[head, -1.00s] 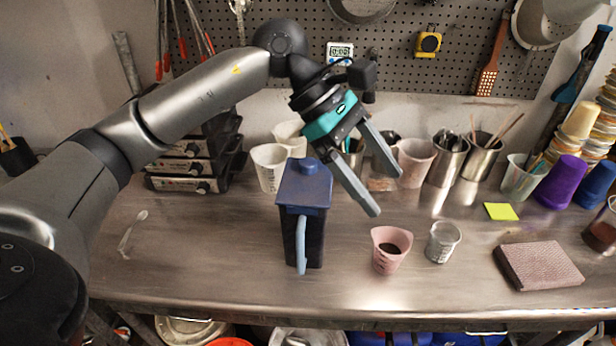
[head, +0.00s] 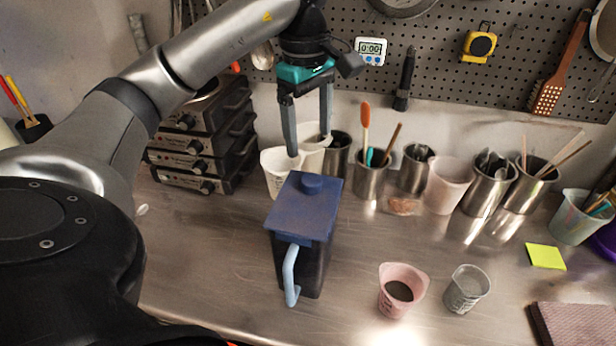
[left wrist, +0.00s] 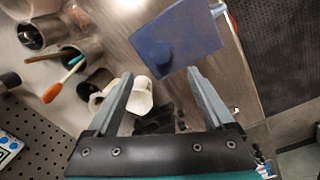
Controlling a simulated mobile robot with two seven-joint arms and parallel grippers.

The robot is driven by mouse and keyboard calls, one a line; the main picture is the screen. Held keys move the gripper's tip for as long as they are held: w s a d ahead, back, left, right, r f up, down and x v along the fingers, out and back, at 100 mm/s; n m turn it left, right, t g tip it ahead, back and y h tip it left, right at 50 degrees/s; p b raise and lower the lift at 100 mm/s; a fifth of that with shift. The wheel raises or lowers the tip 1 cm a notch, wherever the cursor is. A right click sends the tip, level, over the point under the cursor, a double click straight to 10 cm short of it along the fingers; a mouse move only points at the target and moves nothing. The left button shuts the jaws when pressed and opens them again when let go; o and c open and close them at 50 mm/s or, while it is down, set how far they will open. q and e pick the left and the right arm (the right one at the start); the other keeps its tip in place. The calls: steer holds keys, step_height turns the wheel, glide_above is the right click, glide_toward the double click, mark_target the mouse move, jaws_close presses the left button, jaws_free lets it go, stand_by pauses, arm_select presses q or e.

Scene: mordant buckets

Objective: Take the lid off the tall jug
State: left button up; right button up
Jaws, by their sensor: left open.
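In the left wrist view the lid (left wrist: 196,32) and knob (left wrist: 158,52) are beyond the fingertips. My left gripper (head: 309,146) is open and empty, pointing down, above and behind the jug. Its open fingers also show in the left wrist view (left wrist: 160,76). The lid is apart from both fingers. My right gripper is not in view.
White beakers (head: 278,168) stand just behind the jug, under my left gripper. A pink cup (head: 402,280) and a clear cup (head: 466,288) stand to the jug's right. Steel tool pots (head: 487,186) line the wall. Stacked black units (head: 205,140) are at left. Bench between is free.

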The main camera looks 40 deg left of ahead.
arm_select(q)
glide_above(310, 179)
step_height(310, 179, down, 4)
steer(key=shift+f, duration=3.05)
jaws_close()
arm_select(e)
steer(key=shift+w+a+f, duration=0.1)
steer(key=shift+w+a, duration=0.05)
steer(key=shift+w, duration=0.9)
